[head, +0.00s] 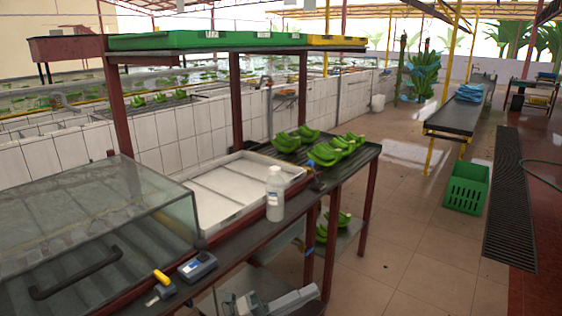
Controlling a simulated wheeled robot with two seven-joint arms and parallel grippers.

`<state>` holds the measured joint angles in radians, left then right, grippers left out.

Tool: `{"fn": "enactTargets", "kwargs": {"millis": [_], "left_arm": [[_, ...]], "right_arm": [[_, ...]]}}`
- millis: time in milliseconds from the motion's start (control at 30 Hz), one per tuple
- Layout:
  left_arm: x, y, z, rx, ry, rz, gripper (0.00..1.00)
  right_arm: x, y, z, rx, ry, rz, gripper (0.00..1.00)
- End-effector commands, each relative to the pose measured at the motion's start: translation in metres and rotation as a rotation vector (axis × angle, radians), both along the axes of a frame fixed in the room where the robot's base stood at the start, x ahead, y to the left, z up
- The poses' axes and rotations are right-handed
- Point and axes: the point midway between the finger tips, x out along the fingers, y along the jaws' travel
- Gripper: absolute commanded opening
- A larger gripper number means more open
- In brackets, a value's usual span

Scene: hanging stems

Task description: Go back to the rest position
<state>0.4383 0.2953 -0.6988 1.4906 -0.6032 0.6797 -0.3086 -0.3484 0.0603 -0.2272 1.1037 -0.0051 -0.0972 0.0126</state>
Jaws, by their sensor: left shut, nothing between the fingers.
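My left gripper (245,303) shows only in part at the bottom edge of the head view, low beside the front of the work table. It is shut with nothing in it, and much of its arm is out of the frame. My right gripper is not in view. A hanging banana stem (423,75) with green bunches and blue sheets between them is far off at the upper right, well away from my gripper.
A table holds a glass-lidded case (95,235), a white tray (215,190), a bottle (274,193), a yellow-handled tool (160,285) and green bananas (325,155). A green crate (466,187) stands near a long bench (455,117). The tiled floor (400,230) between is clear.

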Motion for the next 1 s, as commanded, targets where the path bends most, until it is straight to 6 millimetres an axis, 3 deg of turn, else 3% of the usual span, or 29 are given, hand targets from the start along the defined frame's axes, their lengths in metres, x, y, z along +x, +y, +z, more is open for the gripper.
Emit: {"fn": "enactTargets", "kwargs": {"millis": [33, 200, 333, 467, 600, 767, 1000], "left_arm": [[0.008, 0.01, -0.03, -0.036, 0.12, 0.059, 0.0], [0.024, 0.051, -0.127, -0.148, 0.489, 0.25, 0.0], [0.016, 0.082, -0.203, -0.217, 0.731, 0.377, 0.0], [-0.007, 0.111, -0.277, -0.276, 0.951, 0.495, 0.0], [-0.046, 0.139, -0.352, -0.333, 1.169, 0.614, 0.0], [-0.105, 0.167, -0.43, -0.392, 1.398, 0.747, 0.0], [-0.215, 0.199, -0.525, -0.472, 1.712, 0.94, 0.0]], "right_arm": [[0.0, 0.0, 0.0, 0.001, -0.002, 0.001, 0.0], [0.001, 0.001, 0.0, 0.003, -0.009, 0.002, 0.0], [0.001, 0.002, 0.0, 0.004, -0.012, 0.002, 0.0], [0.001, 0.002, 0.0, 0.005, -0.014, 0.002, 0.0], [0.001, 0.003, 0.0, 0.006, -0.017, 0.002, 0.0], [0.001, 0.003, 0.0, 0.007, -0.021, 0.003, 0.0], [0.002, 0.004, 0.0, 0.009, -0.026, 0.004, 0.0]]}}
